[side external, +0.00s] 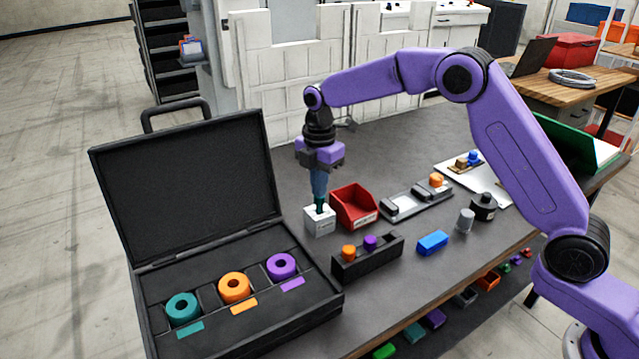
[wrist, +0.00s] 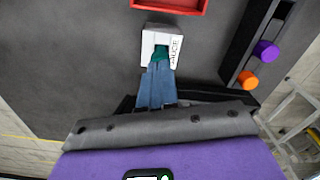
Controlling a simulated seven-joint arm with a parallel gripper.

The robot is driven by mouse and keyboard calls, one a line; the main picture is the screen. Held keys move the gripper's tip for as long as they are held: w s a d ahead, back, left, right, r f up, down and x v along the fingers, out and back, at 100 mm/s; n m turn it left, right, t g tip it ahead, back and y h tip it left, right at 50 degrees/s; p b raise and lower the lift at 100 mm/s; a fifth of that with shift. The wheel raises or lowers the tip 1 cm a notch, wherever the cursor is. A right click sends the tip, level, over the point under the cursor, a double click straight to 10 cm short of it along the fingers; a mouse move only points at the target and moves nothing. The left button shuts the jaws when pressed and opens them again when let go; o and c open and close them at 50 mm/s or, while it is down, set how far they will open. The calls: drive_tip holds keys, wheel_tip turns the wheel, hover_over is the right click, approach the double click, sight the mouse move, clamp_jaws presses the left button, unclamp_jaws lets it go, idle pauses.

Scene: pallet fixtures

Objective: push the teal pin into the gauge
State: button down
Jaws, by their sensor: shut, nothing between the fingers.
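The white gauge block (side external: 318,226) stands on the dark table, left of the red bin. It also shows in the wrist view (wrist: 149,43), with "GAUGE" lettering on its side. The teal pin (wrist: 160,53) is upright at the top of the gauge, and only a short part of it shows below the fingertips. Whether it is fully seated I cannot tell. My gripper (side external: 319,198) points down directly above the gauge, its blue fingers closed together with nothing between them. The fingertips (wrist: 157,68) are at the pin's top and partly hide it.
A red bin (side external: 349,210) stands close to the right of the gauge. A black rack (side external: 365,265) with an orange and a purple pin is in front. An open black case (side external: 240,318) with teal, orange and purple rings is at left. A blue block (side external: 432,243) lies right.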

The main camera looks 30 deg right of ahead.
drive_tip(key=shift+s+f, duration=0.1)
wheel_tip(320, 180, up, 8)
idle(1.1)
